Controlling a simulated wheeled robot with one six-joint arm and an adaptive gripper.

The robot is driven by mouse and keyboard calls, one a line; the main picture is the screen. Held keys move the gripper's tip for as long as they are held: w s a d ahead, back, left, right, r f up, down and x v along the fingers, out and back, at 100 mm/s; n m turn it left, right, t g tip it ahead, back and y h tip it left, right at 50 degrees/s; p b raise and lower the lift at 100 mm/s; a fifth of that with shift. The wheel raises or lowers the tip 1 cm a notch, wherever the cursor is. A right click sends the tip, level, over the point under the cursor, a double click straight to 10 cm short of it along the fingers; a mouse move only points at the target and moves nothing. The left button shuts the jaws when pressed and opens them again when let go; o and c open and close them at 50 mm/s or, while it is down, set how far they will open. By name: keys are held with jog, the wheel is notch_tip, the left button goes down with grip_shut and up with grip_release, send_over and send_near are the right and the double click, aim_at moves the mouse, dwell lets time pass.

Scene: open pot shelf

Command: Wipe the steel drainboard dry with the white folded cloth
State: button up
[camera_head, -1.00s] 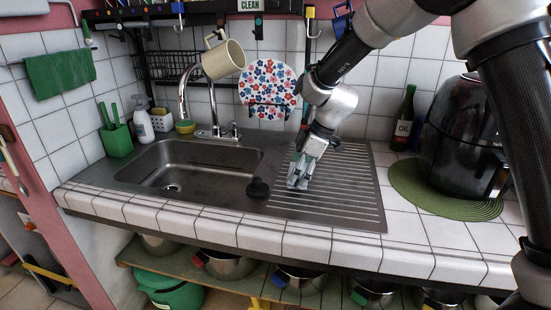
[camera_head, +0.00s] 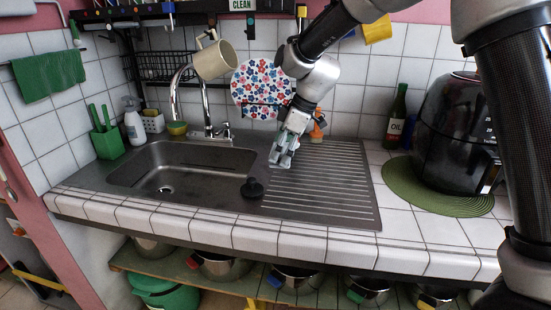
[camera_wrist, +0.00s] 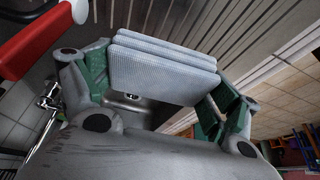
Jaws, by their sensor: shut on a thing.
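The white folded cloth (camera_wrist: 162,72) is a pale, layered pad held between my gripper's green-padded fingers in the wrist view. My gripper (camera_head: 281,160) is shut on it over the back left part of the drainboard, near the sink's right rim. In the head view the cloth is too small to separate clearly from the fingers. The ribbed steel drainboard (camera_head: 335,190) lies right of the sink basin; its grooves also show behind the cloth in the wrist view (camera_wrist: 240,30). I cannot tell whether the cloth touches the steel.
The sink basin (camera_head: 175,178) is left, with a black plug (camera_head: 252,188) on its right rim. A tap (camera_head: 207,110) and a floral plate (camera_head: 262,85) stand behind. An orange brush (camera_head: 316,130) is behind the drainboard. A black appliance (camera_head: 452,135) stands right. The drainboard's front is clear.

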jog(key=shift+r, duration=0.9)
